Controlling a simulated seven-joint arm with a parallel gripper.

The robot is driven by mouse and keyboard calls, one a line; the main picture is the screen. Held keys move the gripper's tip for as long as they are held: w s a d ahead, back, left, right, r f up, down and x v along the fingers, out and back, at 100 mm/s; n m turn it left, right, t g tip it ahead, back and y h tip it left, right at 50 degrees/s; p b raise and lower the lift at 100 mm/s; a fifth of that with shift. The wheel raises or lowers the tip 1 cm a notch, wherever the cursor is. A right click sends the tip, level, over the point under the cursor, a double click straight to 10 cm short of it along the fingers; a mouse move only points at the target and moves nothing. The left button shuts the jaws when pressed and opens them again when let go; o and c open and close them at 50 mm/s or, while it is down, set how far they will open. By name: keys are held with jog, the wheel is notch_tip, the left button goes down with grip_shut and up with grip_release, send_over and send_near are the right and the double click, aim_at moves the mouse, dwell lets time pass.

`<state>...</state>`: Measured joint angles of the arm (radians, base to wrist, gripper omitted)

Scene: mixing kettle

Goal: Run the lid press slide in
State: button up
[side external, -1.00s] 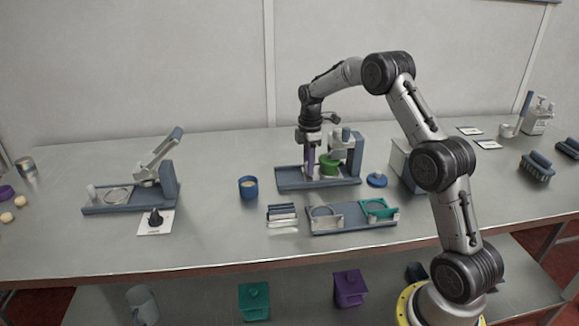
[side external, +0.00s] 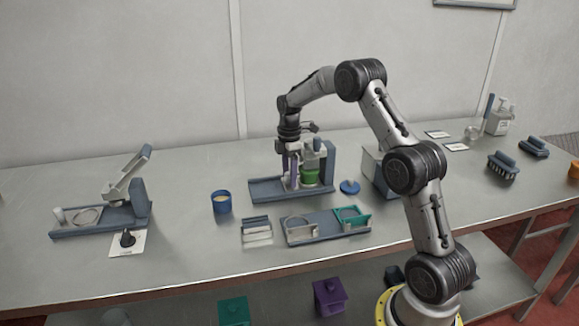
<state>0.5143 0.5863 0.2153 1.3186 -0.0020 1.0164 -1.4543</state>
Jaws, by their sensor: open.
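The press at the middle of the table has a long blue-grey base (side external: 264,190) and an upright blue-grey column (side external: 328,165) at its right end. A green pot (side external: 309,177) sits on the base, close to the column and under a pale grey press part. A slim purple upright (side external: 293,170) stands just left of the pot. My gripper (side external: 293,158) points down at this upright, over the base. It is open. The fingertips are small and partly lost against the press, so I cannot tell whether they touch the upright.
A second press with a raised lever (side external: 127,178) stands at the left. A blue cup (side external: 221,203), a small rack (side external: 257,230), a two-place tray (side external: 325,232) and a blue lid (side external: 350,187) lie near the middle press. Brushes (side external: 502,167) are at the right.

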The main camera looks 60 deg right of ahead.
notch_tip(320, 180, up, 14)
jog(key=shift+f, duration=0.15)
dwell(0.3)
